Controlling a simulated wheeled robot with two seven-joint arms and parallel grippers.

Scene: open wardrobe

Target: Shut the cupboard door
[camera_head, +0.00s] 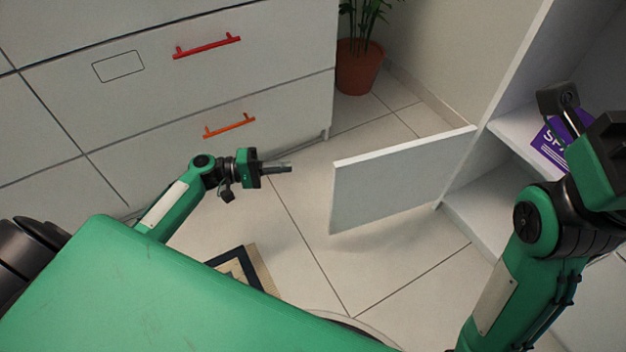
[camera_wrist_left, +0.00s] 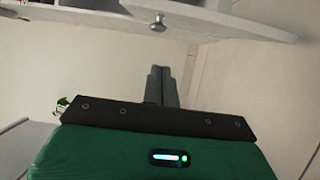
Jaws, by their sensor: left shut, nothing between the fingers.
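The white cupboard door (camera_head: 395,180) stands wide open in the head view, jutting left from the open cupboard (camera_head: 490,215) at the right. My left gripper (camera_head: 289,167) is shut and empty, to the left of the door's free edge with a gap between them. In the left wrist view its closed fingers (camera_wrist_left: 162,86) point toward a pale wall. A white panel with a round metal knob (camera_wrist_left: 158,23) shows at the top there; I cannot tell for sure that it is the door.
A white drawer unit (camera_head: 270,85) with red and orange handles stands at the left. A potted plant (camera_head: 358,66) is behind the door. A purple box (camera_head: 553,145) sits on the cupboard shelf. A framed item (camera_head: 250,268) lies near my base. The tiled floor before the door is clear.

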